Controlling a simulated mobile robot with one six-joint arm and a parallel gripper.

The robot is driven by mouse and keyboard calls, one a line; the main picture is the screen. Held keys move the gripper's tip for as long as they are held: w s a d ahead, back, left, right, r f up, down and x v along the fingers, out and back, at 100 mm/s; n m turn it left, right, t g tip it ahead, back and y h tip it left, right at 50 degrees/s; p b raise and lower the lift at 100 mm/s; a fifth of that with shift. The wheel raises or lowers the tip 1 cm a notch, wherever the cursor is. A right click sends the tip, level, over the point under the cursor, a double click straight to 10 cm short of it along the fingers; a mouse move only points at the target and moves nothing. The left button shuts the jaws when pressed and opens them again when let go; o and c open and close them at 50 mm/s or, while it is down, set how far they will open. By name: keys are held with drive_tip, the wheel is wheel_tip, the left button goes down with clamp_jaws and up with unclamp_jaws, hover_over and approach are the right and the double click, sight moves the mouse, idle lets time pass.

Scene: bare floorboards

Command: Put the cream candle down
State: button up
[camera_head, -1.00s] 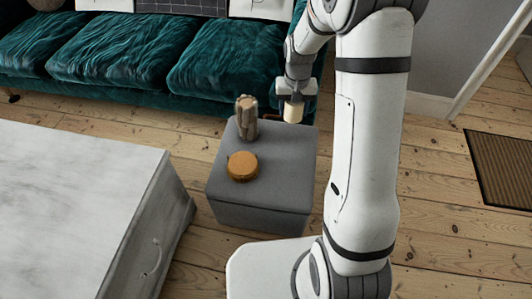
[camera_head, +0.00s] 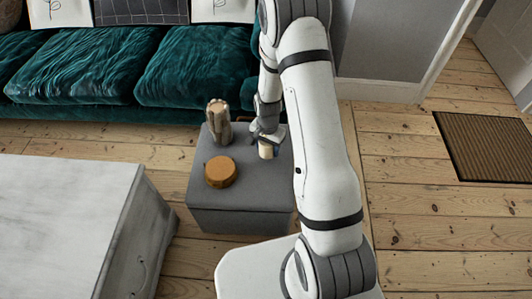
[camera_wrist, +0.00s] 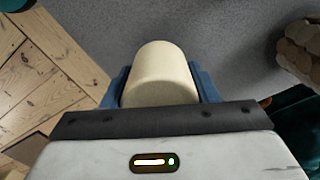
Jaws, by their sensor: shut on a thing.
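The cream candle (camera_head: 266,151) is a short pale cylinder at the right part of the grey ottoman (camera_head: 240,215). In the wrist view the candle (camera_wrist: 160,74) sits between the blue fingers of my gripper (camera_wrist: 160,92), which is shut on it. In the head view my gripper (camera_head: 267,140) is above the ottoman's top, partly hidden by my arm. I cannot tell whether the candle's base touches the grey surface.
A round orange-brown object (camera_head: 220,172) and a brown, knobbly upright object (camera_head: 218,122) stand on the ottoman, left of the candle. A teal sofa (camera_head: 90,75) is behind. A pale marble-topped cabinet (camera_head: 60,215) is at left.

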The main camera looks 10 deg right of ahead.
sight(267, 152)
drive_tip(key=shift+f+b, duration=0.35)
drive_tip(key=shift+f, duration=1.05)
drive_tip(key=shift+f, duration=0.15)
drive_tip(key=o, duration=1.1)
